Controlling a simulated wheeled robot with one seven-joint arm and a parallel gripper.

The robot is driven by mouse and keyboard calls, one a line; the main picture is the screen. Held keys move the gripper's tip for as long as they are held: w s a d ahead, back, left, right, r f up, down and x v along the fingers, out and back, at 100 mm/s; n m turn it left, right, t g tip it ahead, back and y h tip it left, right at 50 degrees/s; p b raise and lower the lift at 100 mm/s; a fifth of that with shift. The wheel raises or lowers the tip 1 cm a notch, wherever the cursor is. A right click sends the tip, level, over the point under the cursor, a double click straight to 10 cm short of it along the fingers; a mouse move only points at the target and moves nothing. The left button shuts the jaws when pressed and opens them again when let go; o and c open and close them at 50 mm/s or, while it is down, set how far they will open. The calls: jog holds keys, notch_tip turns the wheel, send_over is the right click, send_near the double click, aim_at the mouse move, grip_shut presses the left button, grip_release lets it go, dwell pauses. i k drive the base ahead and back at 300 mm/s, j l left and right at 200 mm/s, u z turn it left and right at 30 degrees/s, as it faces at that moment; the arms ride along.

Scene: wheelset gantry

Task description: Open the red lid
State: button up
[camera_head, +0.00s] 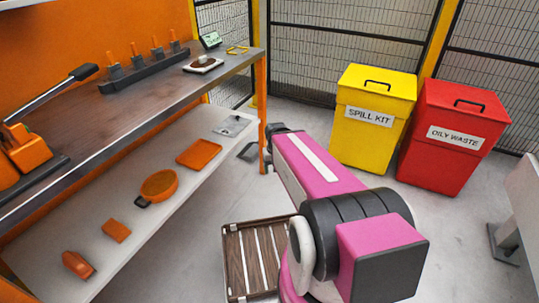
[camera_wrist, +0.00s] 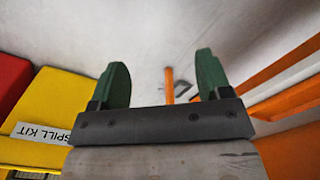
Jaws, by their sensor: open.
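The red lid (camera_head: 470,98) is shut on top of the red bin labelled OILY WASTE (camera_head: 440,150), at the right in the head view. A dark handle (camera_head: 469,103) stands on the lid. In the wrist view part of the red bin (camera_wrist: 12,82) shows at the left edge. My gripper (camera_wrist: 162,85) is open and empty, with its two green fingers apart and pale floor behind them. It is not touching the red lid. In the head view my pink arm reaches away in the middle and hides the gripper's fingers.
A yellow SPILL KIT bin (camera_head: 372,125) stands left of the red bin. A workbench with a lower shelf (camera_head: 125,205) fills the left side. A wooden slatted pallet (camera_head: 232,265) lies on the floor. A pale panel (camera_head: 520,195) stands at the right. Wire fencing (camera_head: 300,45) closes the back.

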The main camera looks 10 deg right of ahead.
aim_at(465, 94)
jog(key=z, duration=1.9)
